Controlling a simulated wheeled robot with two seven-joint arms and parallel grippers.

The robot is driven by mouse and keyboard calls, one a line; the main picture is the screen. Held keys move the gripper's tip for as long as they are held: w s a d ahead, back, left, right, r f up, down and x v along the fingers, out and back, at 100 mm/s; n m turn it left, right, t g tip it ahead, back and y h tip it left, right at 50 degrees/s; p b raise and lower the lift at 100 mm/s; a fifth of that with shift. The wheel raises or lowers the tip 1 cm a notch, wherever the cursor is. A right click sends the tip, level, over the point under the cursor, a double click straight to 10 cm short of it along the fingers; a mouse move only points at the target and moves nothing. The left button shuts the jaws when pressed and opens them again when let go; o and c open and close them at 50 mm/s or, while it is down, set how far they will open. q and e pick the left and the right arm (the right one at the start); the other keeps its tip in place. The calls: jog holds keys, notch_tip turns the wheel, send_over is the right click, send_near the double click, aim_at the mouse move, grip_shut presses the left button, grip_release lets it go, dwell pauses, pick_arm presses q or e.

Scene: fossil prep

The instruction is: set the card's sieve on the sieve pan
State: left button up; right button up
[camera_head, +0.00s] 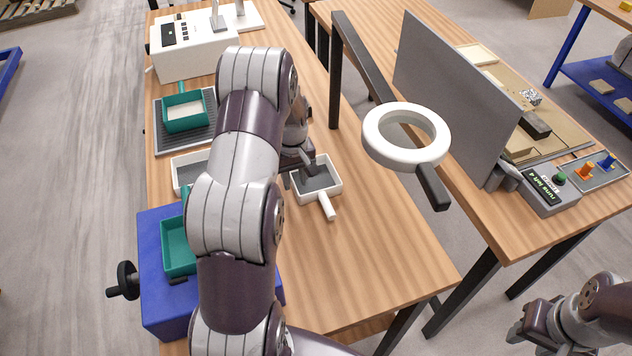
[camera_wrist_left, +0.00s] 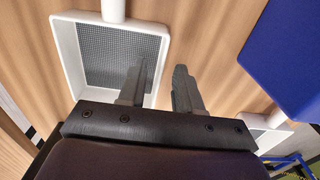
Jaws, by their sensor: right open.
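A white square sieve (camera_head: 330,187) with grey mesh and a white handle lies on the left table; it fills the upper left of the left wrist view (camera_wrist_left: 68,55). My left gripper (camera_head: 299,170) is open at its edge. In the wrist view its fingers (camera_wrist_left: 160,78) are apart, one over the mesh and one outside the sieve's side wall. A second white sieve (camera_head: 178,176) is partly hidden behind my left arm. My right gripper (camera_head: 528,328) is open at the lower right, clear of the tables.
A white ring magnifier (camera_head: 440,150) hangs over the table gap. A grey panel (camera_head: 460,95) and a small display (camera_head: 545,188) stand on the right table. The left table's near right part is clear.

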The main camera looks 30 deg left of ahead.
pick_arm(q)
jog(key=shift+s+f, duration=0.15)
jog(key=shift+f, duration=1.3)
grip_shut()
pick_arm(e)
jog(key=shift+r, duration=0.4)
pick_arm(q)
jog(key=shift+r, duration=0.1)
notch_tip(320, 180, up, 10)
jog(key=shift+f+b, duration=0.1)
jog(key=shift+b, duration=0.5)
pick_arm(e)
jog(key=shift+f, duration=0.7)
